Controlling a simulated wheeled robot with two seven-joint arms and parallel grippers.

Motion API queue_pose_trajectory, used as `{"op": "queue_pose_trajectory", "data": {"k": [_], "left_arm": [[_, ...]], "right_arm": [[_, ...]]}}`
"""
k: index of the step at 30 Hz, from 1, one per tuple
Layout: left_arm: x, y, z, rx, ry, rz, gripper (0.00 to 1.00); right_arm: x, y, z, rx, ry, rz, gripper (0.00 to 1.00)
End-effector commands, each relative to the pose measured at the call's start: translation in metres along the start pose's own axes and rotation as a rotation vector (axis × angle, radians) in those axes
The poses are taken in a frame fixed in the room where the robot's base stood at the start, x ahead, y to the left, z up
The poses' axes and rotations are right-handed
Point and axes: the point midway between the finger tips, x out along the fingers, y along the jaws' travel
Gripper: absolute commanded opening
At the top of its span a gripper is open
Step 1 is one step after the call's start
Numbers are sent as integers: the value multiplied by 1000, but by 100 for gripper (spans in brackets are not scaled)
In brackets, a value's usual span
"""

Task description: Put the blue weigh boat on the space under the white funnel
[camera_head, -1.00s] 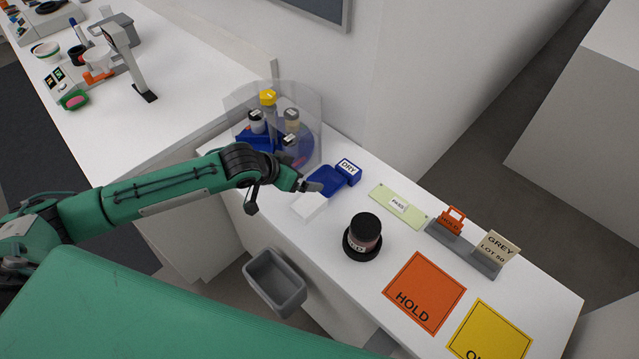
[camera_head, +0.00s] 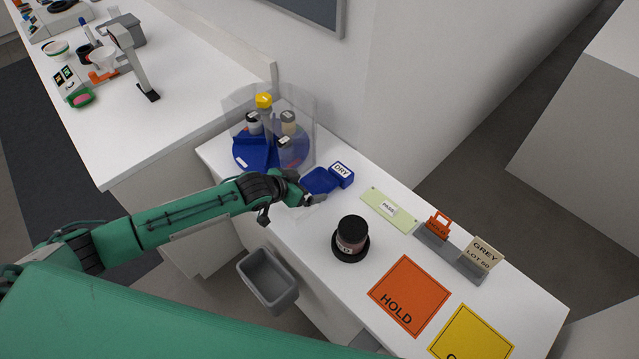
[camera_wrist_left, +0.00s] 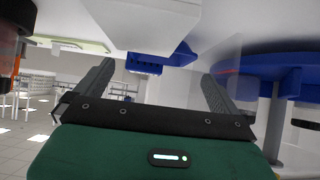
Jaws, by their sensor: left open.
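A shallow blue tray-like piece (camera_head: 319,181) lies on the near bench against a blue block marked DRY (camera_head: 343,176); it is the closest match I see to the blue weigh boat. My left gripper (camera_head: 311,200) is open just in front of it, over a pale white piece it partly hides. In the left wrist view, which looks upside down, the white piece (camera_wrist_left: 140,25) and blue ribbed part (camera_wrist_left: 146,67) show between the open fingers, with nothing gripped. The white funnel (camera_head: 103,57) stands far off on the left counter, above an orange part. My right gripper is out of view.
A blue carousel (camera_head: 240,160) with jars and a clear shield stands left of the gripper. A black-lidded jar (camera_head: 351,232), green PASS plate (camera_head: 389,210), card rack (camera_head: 450,252) and orange HOLD mat (camera_head: 410,295) lie right. A grey bin (camera_head: 268,280) hangs in front.

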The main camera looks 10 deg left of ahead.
Motion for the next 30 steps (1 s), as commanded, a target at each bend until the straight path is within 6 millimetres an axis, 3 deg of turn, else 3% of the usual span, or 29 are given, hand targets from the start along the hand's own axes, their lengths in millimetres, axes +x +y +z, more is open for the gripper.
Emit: {"op": "queue_pose_trajectory", "data": {"k": [5,15,26,30], "left_arm": [[9,0,-1,0,0,0,100],[50,0,-1,-1,0,0,100],[57,0,0,0,0,0,100],[57,0,0,0,0,0,76]], "right_arm": [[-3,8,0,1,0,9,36],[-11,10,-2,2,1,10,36],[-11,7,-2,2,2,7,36],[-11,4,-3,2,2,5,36]]}}
